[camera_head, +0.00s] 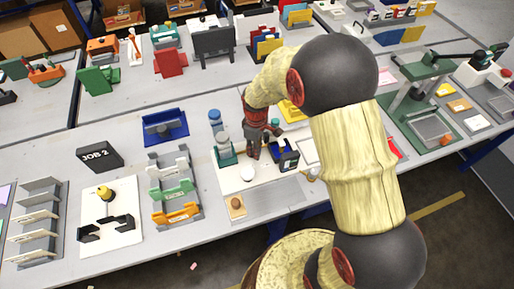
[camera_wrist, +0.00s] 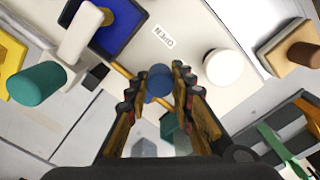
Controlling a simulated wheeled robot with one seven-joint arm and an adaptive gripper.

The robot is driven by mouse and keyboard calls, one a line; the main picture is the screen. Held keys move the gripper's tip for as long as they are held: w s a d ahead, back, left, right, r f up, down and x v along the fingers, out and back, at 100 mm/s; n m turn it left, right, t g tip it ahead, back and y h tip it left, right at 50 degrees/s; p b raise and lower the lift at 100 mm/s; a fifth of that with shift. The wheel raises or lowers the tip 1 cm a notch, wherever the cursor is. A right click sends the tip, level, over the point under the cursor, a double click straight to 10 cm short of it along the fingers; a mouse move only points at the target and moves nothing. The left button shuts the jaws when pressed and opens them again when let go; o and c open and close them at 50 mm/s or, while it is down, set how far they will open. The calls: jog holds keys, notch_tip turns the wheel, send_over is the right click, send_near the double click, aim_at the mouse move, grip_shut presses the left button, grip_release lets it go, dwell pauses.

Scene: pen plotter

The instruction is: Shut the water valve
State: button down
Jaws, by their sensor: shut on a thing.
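My gripper (camera_head: 255,155) reaches down over the white board of a station in the middle of the near table. In the wrist view its two dark-tipped fingers (camera_wrist: 160,85) are shut on a small round blue knob, which looks like the water valve (camera_wrist: 158,80). A small white label (camera_wrist: 161,39) on the board by the fingertips seems to read OPEN, seen upside down. A teal part (camera_wrist: 171,127) shows between the fingers, partly hidden. In the head view my gripper hides the knob, so its turn angle cannot be told.
Bottle-like blue-grey parts (camera_head: 222,138) stand left of my gripper. A grey plate (camera_head: 270,203) lies in front.

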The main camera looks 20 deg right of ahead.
jog(key=m, duration=0.1)
jog(key=a+m+p, duration=0.1)
jog(key=m, duration=0.1)
jog(key=a+m+p, duration=0.1)
jog(key=m, duration=0.1)
jog(key=shift+r, duration=0.1)
jog(key=m, duration=0.1)
jog(key=a+m+p, duration=0.1)
jog(key=m, duration=0.1)
jog(key=shift+w, duration=0.3)
jog(key=shift+w+a+m+p, duration=0.2)
jog(key=shift+m+p, duration=0.1)
jog(key=shift+m, duration=0.5)
jog(key=shift+w+a+m+p, duration=0.2)
jog(key=shift+m+p, duration=0.1)
jog(key=shift+m, duration=0.5)
jog(key=c, duration=1.6)
grip_release()
jog(key=shift+o, duration=0.3)
notch_tip(320, 180, up, 8)
